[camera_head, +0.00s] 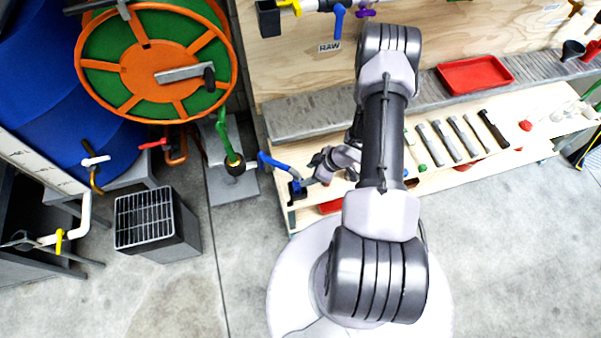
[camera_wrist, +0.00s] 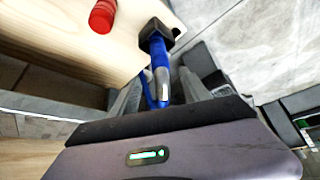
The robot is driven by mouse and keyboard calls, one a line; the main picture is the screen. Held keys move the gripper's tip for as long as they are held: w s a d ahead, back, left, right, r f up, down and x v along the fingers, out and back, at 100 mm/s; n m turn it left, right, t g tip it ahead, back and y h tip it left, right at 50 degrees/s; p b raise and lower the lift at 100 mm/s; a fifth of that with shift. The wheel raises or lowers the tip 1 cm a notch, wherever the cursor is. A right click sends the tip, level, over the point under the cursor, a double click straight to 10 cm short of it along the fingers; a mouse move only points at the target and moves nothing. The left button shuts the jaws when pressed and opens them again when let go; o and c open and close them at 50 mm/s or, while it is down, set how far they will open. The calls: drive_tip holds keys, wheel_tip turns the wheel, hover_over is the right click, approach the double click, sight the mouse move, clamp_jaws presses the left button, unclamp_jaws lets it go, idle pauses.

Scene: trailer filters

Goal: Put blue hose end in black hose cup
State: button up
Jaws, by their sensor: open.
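The blue hose (camera_head: 275,162) comes from the green-handled valve pipe and reaches to the front left corner of the wooden bench. The black hose cup (camera_head: 297,189) is fixed at that corner; it also shows in the wrist view (camera_wrist: 156,30). In the wrist view the blue hose end (camera_wrist: 158,54) meets the cup's mouth and looks to be in it; how deep is hidden. My gripper (camera_wrist: 161,80) is open, with one finger on each side of the hose and apparent gaps between. In the head view my gripper (camera_head: 310,172) is beside the cup, partly hidden by my arm.
A red cylinder (camera_wrist: 102,16) stands on the bench near the cup. Several grey tools (camera_head: 455,140) and a red tray (camera_head: 475,75) are farther right. A black grated box (camera_head: 150,218) stands on the floor at left. The floor at the lower right is clear.

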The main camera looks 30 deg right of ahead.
drive_tip(key=w+d+r+m+h, duration=0.1)
drive_tip(key=w+d+r+h, duration=0.2)
drive_tip(key=r, duration=0.6)
drive_tip(key=w+d+r+m+h, duration=0.1)
drive_tip(key=w+d+r+m, duration=0.15)
drive_tip(key=w+r, duration=0.4)
wheel_tip(320, 180, up, 18)
drive_tip(key=s+a+r+m+h, duration=0.1)
drive_tip(key=s+a+m+h, duration=0.2)
drive_tip(key=s+a+r+m+y, duration=0.2)
drive_tip(key=s+a+r+m, duration=0.1)
drive_tip(key=s+a+r, duration=0.4)
drive_tip(key=s+a+r+m+t+y, duration=0.1)
drive_tip(key=s+a+r+m+y, duration=0.2)
drive_tip(key=s+a+r, duration=0.5)
drive_tip(key=s+a, duration=0.5)
drive_tip(key=a, duration=0.1)
drive_tip(key=shift+a, duration=0.3)
